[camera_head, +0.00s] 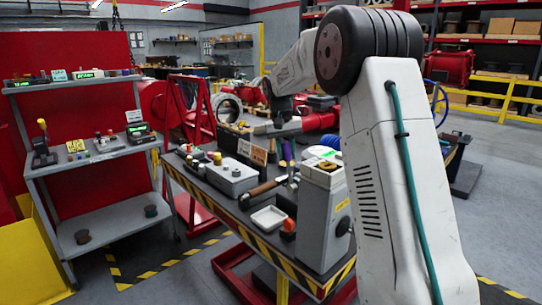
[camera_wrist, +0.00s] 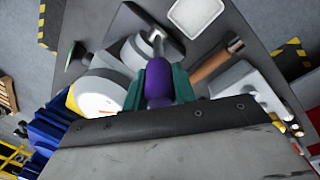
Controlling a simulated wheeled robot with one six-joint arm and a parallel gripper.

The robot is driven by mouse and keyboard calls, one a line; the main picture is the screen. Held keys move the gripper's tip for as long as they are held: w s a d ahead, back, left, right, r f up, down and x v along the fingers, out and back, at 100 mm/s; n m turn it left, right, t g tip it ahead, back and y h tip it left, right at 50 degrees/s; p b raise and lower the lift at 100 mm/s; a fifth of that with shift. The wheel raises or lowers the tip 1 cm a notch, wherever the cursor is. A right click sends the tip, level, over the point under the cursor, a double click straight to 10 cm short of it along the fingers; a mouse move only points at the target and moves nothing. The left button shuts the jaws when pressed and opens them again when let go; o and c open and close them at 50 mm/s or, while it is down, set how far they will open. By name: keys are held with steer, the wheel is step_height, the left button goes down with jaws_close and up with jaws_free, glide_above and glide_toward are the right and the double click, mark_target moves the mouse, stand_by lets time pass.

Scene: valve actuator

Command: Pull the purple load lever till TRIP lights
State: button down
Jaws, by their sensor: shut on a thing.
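The purple lever handle (camera_wrist: 158,78) shows in the wrist view between the two green-padded fingers of my gripper (camera_wrist: 158,86). My gripper is shut on this purple handle. A grey metal shaft joins the handle's upper end in that view. In the head view the purple handle (camera_head: 287,152) stands near the middle of the bench, and my arm reaches over from the right. The fingers are too small to make out there. A round grey-and-white gauge-like body (camera_wrist: 98,97) sits just left of the handle in the wrist view. I cannot make out a TRIP light.
The bench (camera_head: 237,221) has a striped front edge. A hammer (camera_head: 262,188), a white tray (camera_head: 268,219), a grey control box (camera_head: 230,178) and a tall grey unit (camera_head: 322,220) crowd it. A shelf cart (camera_head: 108,154) stands at left, with open floor between.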

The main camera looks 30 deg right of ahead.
steer(key=shift+w+f+g, duration=0.1)
steer(key=shift+w+g, duration=0.35)
steer(key=shift+g, duration=0.05)
steer(key=c, duration=1.1)
jaws_free()
steer(key=shift+c, duration=0.2)
steer(key=v, duration=0.7)
steer(key=shift+r, duration=0.35)
steer(key=shift+a, duration=0.2)
